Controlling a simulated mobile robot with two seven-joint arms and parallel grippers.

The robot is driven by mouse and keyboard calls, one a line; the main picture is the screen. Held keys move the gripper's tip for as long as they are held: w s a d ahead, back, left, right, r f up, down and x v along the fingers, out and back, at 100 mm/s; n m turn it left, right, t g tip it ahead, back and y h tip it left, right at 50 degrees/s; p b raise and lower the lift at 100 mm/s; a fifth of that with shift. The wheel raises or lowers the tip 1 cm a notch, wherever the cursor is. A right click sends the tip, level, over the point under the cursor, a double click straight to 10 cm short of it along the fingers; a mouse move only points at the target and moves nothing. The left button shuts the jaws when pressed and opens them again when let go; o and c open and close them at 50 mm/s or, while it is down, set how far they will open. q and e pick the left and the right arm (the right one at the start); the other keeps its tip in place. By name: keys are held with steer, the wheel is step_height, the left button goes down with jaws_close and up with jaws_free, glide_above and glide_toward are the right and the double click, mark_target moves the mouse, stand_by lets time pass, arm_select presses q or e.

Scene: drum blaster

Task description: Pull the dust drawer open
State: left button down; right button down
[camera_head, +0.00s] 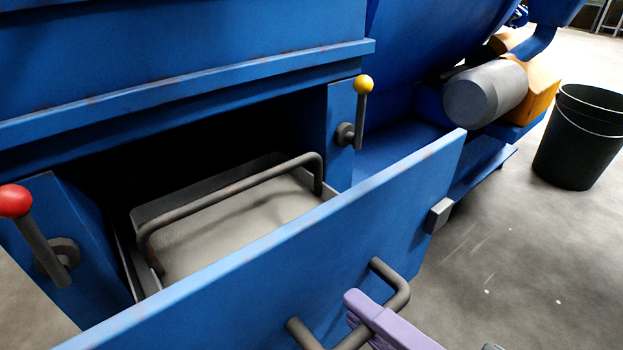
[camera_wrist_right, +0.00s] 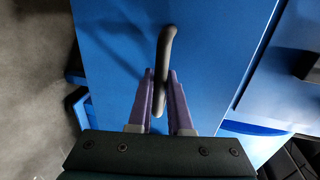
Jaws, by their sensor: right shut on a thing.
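The dust drawer's blue front panel (camera_head: 290,260) stands out from the blue machine, with a gap behind it. Inside is a grey tray (camera_head: 235,225) with a dark bar handle (camera_head: 230,195) over it. My right gripper (camera_head: 352,312) is at the dark front handle (camera_head: 398,285), low on the panel. In the right wrist view, the two purple fingers (camera_wrist_right: 161,92) lie on either side of the handle (camera_wrist_right: 166,50), shut on it. My left gripper is not in view.
A red-knobbed lever (camera_head: 35,230) and a yellow-knobbed lever (camera_head: 360,110) flank the drawer opening. A grey motor cylinder (camera_head: 485,93) is at the upper right. A black bucket (camera_head: 578,140) stands on the floor at the right. The concrete floor (camera_head: 500,250) right of the drawer is clear.

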steer(key=f+v, duration=0.3)
steer(key=v, duration=1.2)
steer(key=shift+s+d+p, duration=0.3)
steer(key=shift+s, duration=0.2)
steer(key=c, duration=0.8)
jaws_free()
steer(key=shift+c, duration=0.2)
steer(key=f+v, duration=0.3)
steer(key=v, duration=1.3)
steer(key=shift+s+d+r, duration=0.35)
steer(key=shift+s, duration=0.15)
